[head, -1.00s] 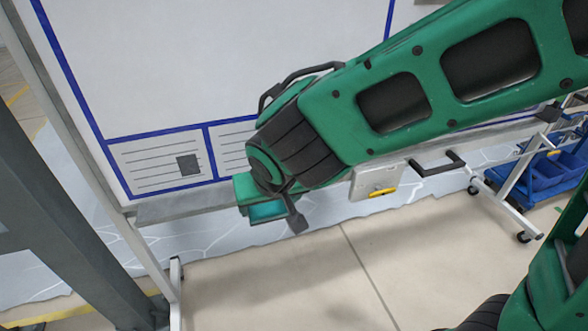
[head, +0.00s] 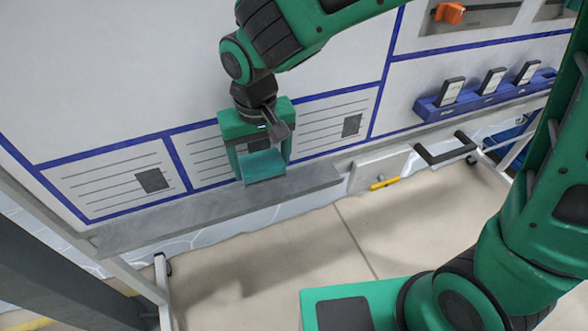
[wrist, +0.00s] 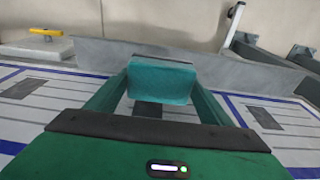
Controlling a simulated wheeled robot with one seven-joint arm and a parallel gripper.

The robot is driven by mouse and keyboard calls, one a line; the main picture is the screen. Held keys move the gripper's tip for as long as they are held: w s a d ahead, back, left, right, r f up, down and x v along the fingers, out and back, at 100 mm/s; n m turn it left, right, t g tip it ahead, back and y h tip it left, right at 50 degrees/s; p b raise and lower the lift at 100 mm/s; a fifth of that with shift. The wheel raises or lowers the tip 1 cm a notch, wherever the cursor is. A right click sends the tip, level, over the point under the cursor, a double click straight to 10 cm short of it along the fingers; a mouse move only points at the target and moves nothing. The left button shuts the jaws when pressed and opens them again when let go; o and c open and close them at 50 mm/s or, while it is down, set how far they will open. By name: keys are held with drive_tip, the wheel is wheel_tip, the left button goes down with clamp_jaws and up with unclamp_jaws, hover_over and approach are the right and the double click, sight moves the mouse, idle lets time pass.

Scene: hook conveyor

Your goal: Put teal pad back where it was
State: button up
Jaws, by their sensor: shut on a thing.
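The teal pad (head: 263,167) is a small block held between the fingers of my gripper (head: 262,172). It is just in front of the whiteboard, close to the grey ledge (head: 150,222) along the board's lower edge. In the wrist view the teal pad (wrist: 162,80) sits between the two green fingers of my gripper (wrist: 160,85), with the ledge (wrist: 250,68) behind it. My gripper is shut on the pad. Whether the pad touches the ledge I cannot tell.
A blue rack (head: 485,95) with several dark items is on the board at right. Below the board are a pale box with a yellow handle (head: 384,183) and a black handle (head: 447,150). A dark grey post (head: 60,265) stands at left. Bare floor lies in front.

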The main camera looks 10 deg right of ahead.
drive_tip(key=w+d+f, duration=0.1)
drive_tip(key=d+f, duration=0.1)
drive_tip(key=w+d+f, duration=0.2)
drive_tip(key=d, duration=0.1)
drive_tip(key=w+d+f, duration=0.1)
drive_tip(key=d, duration=0.2)
drive_tip(key=shift+w+f, duration=0.4)
drive_tip(key=shift+f, duration=2.05)
drive_tip(key=o, duration=0.9)
drive_tip(key=shift+o, duration=0.2)
drive_tip(key=shift+r, duration=0.1)
wheel_tip(320, 180, up, 12)
drive_tip(key=s, duration=0.1)
drive_tip(key=shift+s+d, duration=0.2)
